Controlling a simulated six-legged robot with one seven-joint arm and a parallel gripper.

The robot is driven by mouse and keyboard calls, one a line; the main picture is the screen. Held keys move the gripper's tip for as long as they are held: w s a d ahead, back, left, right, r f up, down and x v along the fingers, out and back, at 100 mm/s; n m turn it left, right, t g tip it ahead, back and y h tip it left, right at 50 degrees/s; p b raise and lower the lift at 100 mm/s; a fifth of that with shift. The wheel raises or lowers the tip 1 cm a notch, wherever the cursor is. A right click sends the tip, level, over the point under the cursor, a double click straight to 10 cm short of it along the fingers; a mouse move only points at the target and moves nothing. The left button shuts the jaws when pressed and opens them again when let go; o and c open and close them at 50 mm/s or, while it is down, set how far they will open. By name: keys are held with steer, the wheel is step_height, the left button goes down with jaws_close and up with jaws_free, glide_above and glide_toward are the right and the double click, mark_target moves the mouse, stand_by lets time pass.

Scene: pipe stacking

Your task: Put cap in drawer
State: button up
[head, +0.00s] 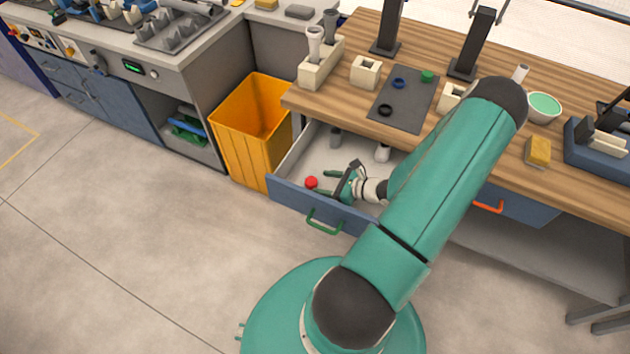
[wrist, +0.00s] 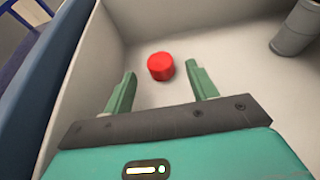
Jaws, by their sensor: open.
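The drawer (head: 286,192) under the wooden workbench is pulled open, with a blue front and a green handle (head: 325,222). A red cap (head: 311,182) lies inside the drawer near its left front part. In the wrist view the red cap (wrist: 160,66) rests on the pale drawer floor, just beyond and between my fingertips. My gripper (head: 327,180) is at the drawer, to the right of the cap. In the wrist view my gripper (wrist: 166,82) is open, with its two green fingers apart and nothing held between them.
Grey cylinders stand at the back of the drawer; one shows in the wrist view (wrist: 296,28). An orange bin (head: 243,155) stands left of the drawer. The bench holds a dark mat (head: 403,112) with a black ring, a blue ring and a green cap.

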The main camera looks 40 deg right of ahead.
steer(key=v, duration=0.6)
steer(key=shift+s+r, duration=0.2)
steer(key=shift+s, duration=0.05)
steer(key=w+a+r+n+g+y, duration=0.1)
steer(key=w+a+r+n+g, duration=0.35)
steer(key=a+r+n, duration=0.45)
steer(key=w+a+r+n+g+y, duration=0.1)
steer(key=w+a+r+n+g, duration=0.2)
steer(key=a+r+n+g, duration=0.5)
steer(key=s+a+r+n+t+h, duration=0.2)
steer(key=a+r+n, duration=0.4)
steer(key=r, duration=0.5)
steer(key=s+a+r+n+t+h, duration=0.3)
steer(key=s+a+r+n+h, duration=0.1)
steer(key=a+r+n, duration=0.3)
step_height(320, 180, up, 4)
steer(key=shift+s+r+n+h, duration=0.25)
steer(key=shift+s+n, duration=0.3)
steer(key=shift+n, duration=0.45)
